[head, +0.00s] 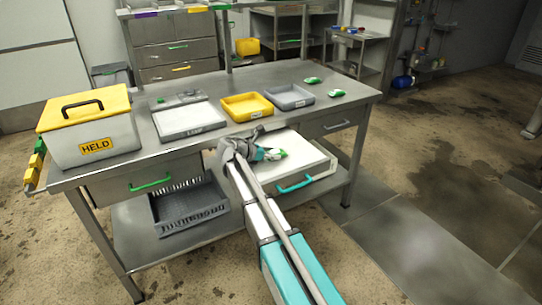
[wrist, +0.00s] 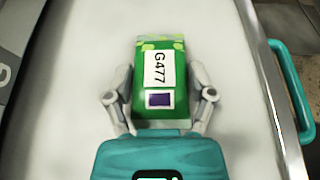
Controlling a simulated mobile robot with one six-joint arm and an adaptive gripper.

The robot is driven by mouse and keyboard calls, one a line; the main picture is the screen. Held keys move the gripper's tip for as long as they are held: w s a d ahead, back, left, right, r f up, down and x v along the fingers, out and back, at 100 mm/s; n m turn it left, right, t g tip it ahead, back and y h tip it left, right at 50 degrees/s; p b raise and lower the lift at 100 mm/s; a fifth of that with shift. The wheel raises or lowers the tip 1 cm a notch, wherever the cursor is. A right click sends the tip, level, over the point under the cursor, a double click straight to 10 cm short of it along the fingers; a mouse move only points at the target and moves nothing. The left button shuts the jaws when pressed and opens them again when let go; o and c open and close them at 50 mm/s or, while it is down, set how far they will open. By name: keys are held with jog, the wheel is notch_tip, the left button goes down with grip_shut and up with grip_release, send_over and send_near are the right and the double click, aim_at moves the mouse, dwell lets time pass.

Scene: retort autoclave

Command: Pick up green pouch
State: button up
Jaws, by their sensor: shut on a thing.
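A green pouch (wrist: 160,122) with a white label reading G477 and a dark square lies between the fingers of my gripper (wrist: 160,85) in the wrist view. The fingers are shut on its two long sides. In the head view my gripper (head: 262,154) is over the open white drawer (head: 311,153) with the teal handle, and the pouch (head: 275,154) shows at its tip. I cannot tell whether the pouch touches the drawer floor. Two more green-and-white pouches (head: 312,80) (head: 337,93) lie on the bench's right part.
The steel bench (head: 215,85) carries a yellow-lidded HELD box (head: 95,141), a flat white scale (head: 188,120), a yellow tray (head: 246,105) and a grey tray (head: 289,96). A grey crate (head: 188,207) sits on the lower shelf. The drawer's teal handle (wrist: 292,92) is right of my gripper.

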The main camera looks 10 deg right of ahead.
jog(key=shift+r, duration=0.1)
jog(key=shift+r+p, duration=0.9)
jog(key=shift+p, duration=0.1)
jog(key=s+d+r+p, duration=0.8)
jog(key=d+r+p, duration=0.3)
jog(key=shift+d, duration=0.25)
jog(key=shift+r, duration=0.15)
